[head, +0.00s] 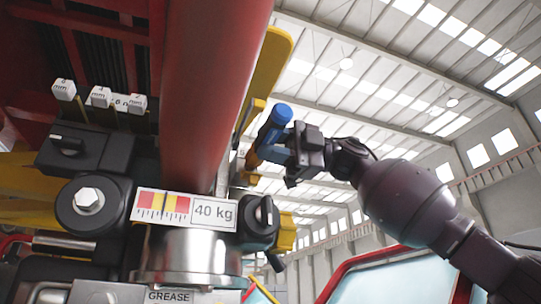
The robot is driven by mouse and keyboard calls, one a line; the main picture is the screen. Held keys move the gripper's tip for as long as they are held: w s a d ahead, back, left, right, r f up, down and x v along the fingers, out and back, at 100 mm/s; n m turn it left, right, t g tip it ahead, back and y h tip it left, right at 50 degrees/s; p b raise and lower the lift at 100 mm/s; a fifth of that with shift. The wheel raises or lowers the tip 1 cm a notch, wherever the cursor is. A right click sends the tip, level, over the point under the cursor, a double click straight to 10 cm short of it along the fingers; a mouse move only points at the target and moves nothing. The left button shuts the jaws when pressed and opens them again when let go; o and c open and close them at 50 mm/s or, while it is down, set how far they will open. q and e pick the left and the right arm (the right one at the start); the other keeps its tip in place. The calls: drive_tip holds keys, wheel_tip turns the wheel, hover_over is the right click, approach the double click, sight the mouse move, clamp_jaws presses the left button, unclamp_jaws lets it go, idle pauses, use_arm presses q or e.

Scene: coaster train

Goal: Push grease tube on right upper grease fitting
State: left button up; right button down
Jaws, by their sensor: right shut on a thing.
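My right gripper (287,155) comes in from the right and is shut on a blue tube-like tool (275,120), which I take to be the grease tube. The tool is tilted, its rounded blue end up and to the right. Its lower end points down-left toward a yellow and orange part (252,160) beside the thick red column (212,90). I cannot tell whether the tube touches anything there. The right upper grease fitting cannot be made out. My left gripper is not in view.
A yellow beam (268,65) rises behind the column. Open hall space lies at upper right.

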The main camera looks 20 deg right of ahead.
sight(286, 119)
drive_tip(key=shift+w+r, duration=0.1)
drive_tip(key=shift+w, duration=0.05)
idle(5.2)
drive_tip(key=shift+s, duration=0.3)
idle(0.8)
drive_tip(key=shift+s+b, duration=0.3)
drive_tip(key=shift+s, duration=0.05)
drive_tip(key=shift+s+d+b, duration=0.15)
drive_tip(key=shift+s+b, duration=1)
drive_tip(key=shift+s, duration=1.95)
